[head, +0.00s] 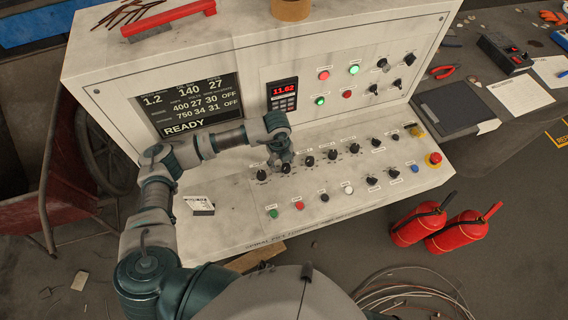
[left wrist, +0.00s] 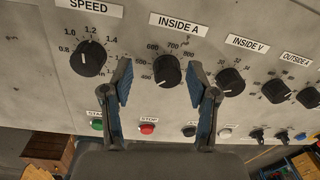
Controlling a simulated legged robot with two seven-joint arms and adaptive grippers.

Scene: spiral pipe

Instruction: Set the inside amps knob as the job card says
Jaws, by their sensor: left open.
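The inside amps knob (left wrist: 168,75) is black and sits under the "INSIDE A" label (left wrist: 178,25) in the left wrist view. Scale numbers from 400 to 800 ring its left and upper side; its pointer is too small to read surely. My left gripper (left wrist: 159,68) is open, with one finger on each side of this knob in the picture; contact cannot be told. In the head view my left gripper (head: 284,155) is over the left part of the knob row and partly hides it. A small white card (head: 200,203) lies at the panel's left; its text is unreadable. My right gripper is not in view.
The speed knob (left wrist: 88,58) is left of my fingers and the inside volts knob (left wrist: 230,82) is close on the right. The dark display (head: 190,105) reads READY, with rows starting 400 and 750. A red emergency button (head: 433,160) is far right.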

